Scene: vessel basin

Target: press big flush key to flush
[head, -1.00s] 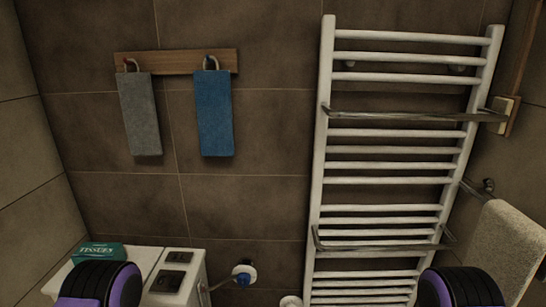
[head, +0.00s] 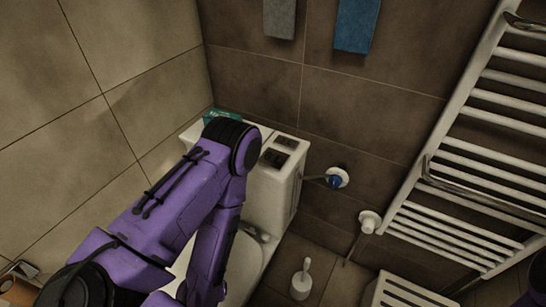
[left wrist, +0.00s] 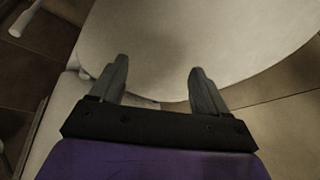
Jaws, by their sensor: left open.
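The white toilet cistern (head: 268,192) stands against the back wall in the head view. Two dark flush keys (head: 280,151) sit in its top, right of my purple left arm. The upper key and the lower key (head: 273,158) look close in size. The toilet bowl and lid (head: 245,262) are below, partly behind my arm. In the left wrist view my left gripper (left wrist: 158,80) is open and empty, over the pale rounded toilet lid (left wrist: 200,40). My left gripper is hidden in the head view. My right gripper is not in view.
A green tissue box (head: 222,116) sits on the cistern's left end, partly behind my arm. A water valve (head: 336,178) is on the wall to the right. A toilet brush (head: 301,280) stands on the floor. A white towel radiator (head: 470,170) is at right.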

